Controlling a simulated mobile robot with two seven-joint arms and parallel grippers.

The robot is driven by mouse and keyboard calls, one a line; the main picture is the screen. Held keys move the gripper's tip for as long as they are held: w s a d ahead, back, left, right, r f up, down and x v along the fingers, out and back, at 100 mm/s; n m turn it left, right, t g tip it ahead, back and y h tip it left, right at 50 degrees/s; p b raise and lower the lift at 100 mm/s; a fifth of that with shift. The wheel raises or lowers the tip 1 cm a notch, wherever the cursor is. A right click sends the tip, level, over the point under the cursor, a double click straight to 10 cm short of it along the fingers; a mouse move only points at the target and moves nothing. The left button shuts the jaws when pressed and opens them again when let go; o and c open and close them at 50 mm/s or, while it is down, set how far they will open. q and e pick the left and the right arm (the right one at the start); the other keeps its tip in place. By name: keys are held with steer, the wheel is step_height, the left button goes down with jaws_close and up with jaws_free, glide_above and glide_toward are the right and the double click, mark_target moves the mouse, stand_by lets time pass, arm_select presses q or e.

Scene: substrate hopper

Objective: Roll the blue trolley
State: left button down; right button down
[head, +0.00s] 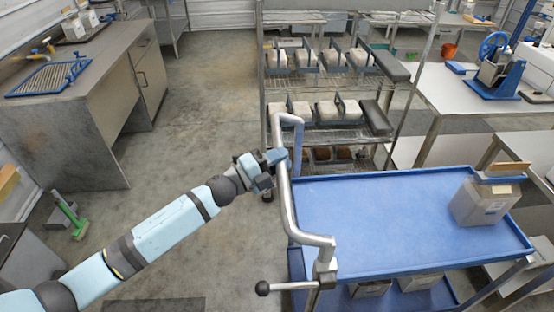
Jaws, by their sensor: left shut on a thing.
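The blue trolley (400,228) stands at the right of centre, with a blue top tray and a lower shelf. Its bent metal handle (288,200) rises along the tray's left side. My left arm reaches in from the lower left. My left gripper (272,162) is shut on the handle near its upper part. A cardboard box (482,202) sits on the tray's right end. My right gripper is not in view.
A wire rack (335,95) holding several blocks stands behind the trolley. A workbench (80,100) is at the left, and a white table (480,95) is at the right. Bare floor (195,130) lies between bench and trolley.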

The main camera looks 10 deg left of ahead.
arm_select(q)
steer(key=shift+d, duration=0.1)
steer(key=c, duration=1.1)
jaws_free()
steer(key=shift+o, duration=1.1)
steer(key=shift+d, duration=0.2)
steer(key=shift+s+a+f, duration=0.1)
steer(key=shift+a, duration=0.25)
steer(key=b+v, duration=0.3)
steer(key=v, duration=1)
steer(key=shift+s+b, duration=0.15)
steer(key=shift+b, duration=0.15)
